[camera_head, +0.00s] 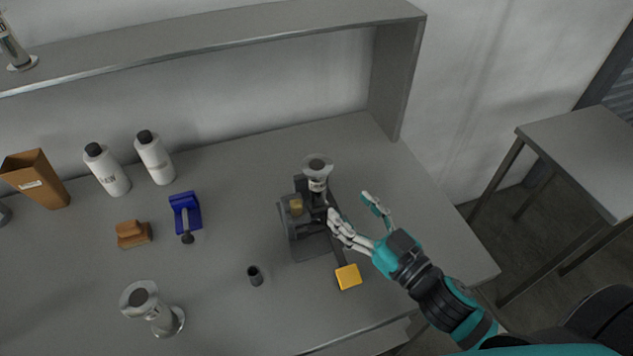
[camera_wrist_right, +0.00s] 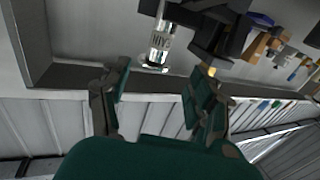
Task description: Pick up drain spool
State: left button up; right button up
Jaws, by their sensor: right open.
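A metal flanged spool (camera_head: 317,180) stands in a dark stand or fixture (camera_head: 312,244) near the middle of the grey bench. In the right wrist view the spool (camera_wrist_right: 158,48) shows a pale label that I cannot read with certainty; it may be the drain spool. My right gripper (camera_head: 352,206) is open and just to the right of the fixture, below the spool's top flange. In the wrist view its spread fingers (camera_wrist_right: 156,92) have empty space between them, with the spool beyond. I cannot see my left gripper.

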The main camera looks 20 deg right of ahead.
aim_at(317, 171)
jog(key=p+x, duration=0.1)
jog(key=x, duration=0.3)
jog(key=shift+r, duration=0.2)
jog(key=x, duration=0.2)
jog(key=shift+w+f+p, duration=0.2)
jog(key=shift+w+p, duration=0.1)
jog(key=shift+p, duration=0.05)
jog(key=shift+w+a+r, duration=0.15)
jog(key=shift+w+r, duration=0.05)
jog(key=shift+w, duration=0.1)
jog(key=x, duration=0.1)
jog(key=p+x, duration=0.2)
jog(key=shift+w+r, duration=0.25)
jog(key=shift+w, duration=0.05)
jog(key=shift+w+a+f, duration=0.1)
jog(key=shift+w+a, duration=0.1)
jog(key=shift+w, duration=0.3)
pick_arm(q)
jog(key=r, duration=0.1)
jog(key=w+r, duration=0.1)
jog(key=r, duration=0.2)
jog(key=shift+w+r, duration=0.25)
jog(key=shift+r, duration=0.1)
pick_arm(e)
jog(key=shift+s, duration=0.1)
grip_shut()
